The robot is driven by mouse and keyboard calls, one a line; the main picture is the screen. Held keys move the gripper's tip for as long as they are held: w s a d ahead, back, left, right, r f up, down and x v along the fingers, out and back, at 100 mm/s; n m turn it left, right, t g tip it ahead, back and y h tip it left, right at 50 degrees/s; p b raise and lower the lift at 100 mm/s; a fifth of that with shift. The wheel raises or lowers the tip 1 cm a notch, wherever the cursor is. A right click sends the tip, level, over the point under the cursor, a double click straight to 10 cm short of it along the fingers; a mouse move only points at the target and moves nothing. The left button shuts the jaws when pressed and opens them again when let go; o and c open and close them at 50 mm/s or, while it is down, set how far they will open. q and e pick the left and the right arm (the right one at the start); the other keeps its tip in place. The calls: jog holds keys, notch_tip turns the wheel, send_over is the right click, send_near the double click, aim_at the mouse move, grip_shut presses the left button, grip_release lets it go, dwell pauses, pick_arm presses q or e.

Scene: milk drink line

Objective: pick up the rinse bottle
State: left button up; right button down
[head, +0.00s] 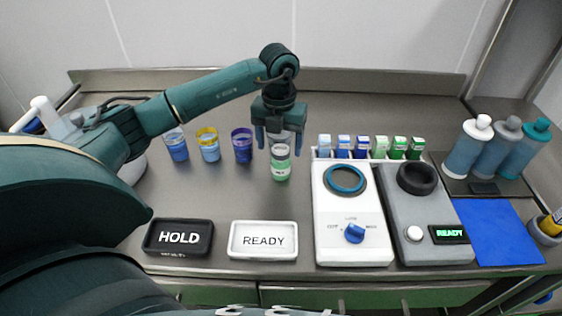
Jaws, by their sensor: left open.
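Three bottles stand together at the back right: one with a white cap (463,155), one with a grey cap (494,158) and one with a teal cap (525,155). I cannot tell by a label which is the rinse bottle. My left gripper (279,140) points down in the middle of the counter, well left of these bottles. Its jaws are open, above and behind a green-banded cup (281,170); I cannot tell whether they touch anything. My right gripper is not in view.
A HOLD tray (179,252) and a READY tray (263,254) lie in front.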

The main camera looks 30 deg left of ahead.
aim_at(281, 162)
pick_arm(q)
jog(key=f, duration=0.2)
jog(key=f+p, duration=0.1)
jog(key=f, duration=0.1)
jog(key=shift+d+f, duration=0.2)
jog(key=shift+f, duration=0.2)
jog(key=shift+c, duration=0.5)
jog(key=c, duration=1)
jog(key=shift+r, duration=0.1)
jog(key=shift+c, duration=0.2)
